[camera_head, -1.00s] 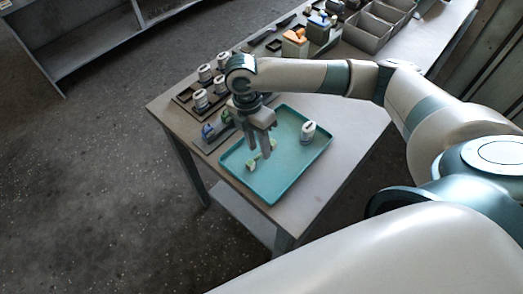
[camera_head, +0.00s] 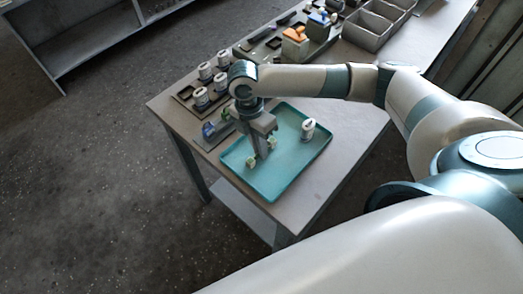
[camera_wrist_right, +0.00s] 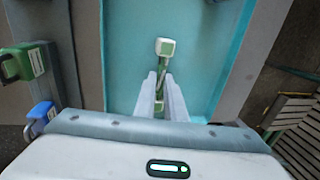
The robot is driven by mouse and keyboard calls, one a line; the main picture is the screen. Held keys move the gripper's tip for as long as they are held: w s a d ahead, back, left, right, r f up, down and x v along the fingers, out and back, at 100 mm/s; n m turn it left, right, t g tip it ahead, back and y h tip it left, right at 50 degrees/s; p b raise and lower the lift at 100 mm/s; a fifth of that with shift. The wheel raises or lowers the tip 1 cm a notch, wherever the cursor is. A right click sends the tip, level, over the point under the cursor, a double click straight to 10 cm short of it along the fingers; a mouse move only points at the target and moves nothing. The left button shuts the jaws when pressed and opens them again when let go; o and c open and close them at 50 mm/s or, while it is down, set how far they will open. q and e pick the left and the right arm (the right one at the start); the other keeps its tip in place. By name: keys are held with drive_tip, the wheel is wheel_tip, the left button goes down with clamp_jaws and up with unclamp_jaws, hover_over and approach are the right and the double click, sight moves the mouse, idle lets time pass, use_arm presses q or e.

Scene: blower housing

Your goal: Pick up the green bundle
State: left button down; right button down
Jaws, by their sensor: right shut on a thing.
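The green bundle (camera_head: 251,162) is a thin green piece with pale green-white block ends, over the teal tray (camera_head: 286,190). Its far end block shows in the right wrist view (camera_wrist_right: 166,47), beyond my fingertips. My right gripper (camera_head: 261,157) points down over the tray and is shut on the bundle's narrow middle, between the two ends. In the wrist view, the right gripper's fingers (camera_wrist_right: 161,82) stand on both sides of the green middle. I cannot tell whether the bundle touches the tray floor. My left gripper is not in view.
A white canister (camera_head: 308,129) stands at the tray's right side. Several white canisters, an orange-topped item (camera_head: 295,37) and grey bins (camera_head: 368,32) are farther back.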

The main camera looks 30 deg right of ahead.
drive_tip(key=shift+r, duration=0.1)
drive_tip(key=shift+r+b, duration=0.35)
drive_tip(key=shift+r, duration=0.1)
drive_tip(key=r, duration=0.1)
drive_tip(key=r+b, duration=0.1)
drive_tip(key=r, duration=0.1)
drive_tip(key=shift+s+d+r, duration=0.15)
drive_tip(key=shift+s+d, duration=0.15)
drive_tip(key=shift+s, duration=0.05)
drive_tip(key=s+d+r+b, duration=0.3)
drive_tip(key=s+d+r, duration=0.3)
drive_tip(key=s, duration=0.3)
drive_tip(key=shift+r, duration=0.35)
drive_tip(key=shift+a, duration=0.1)
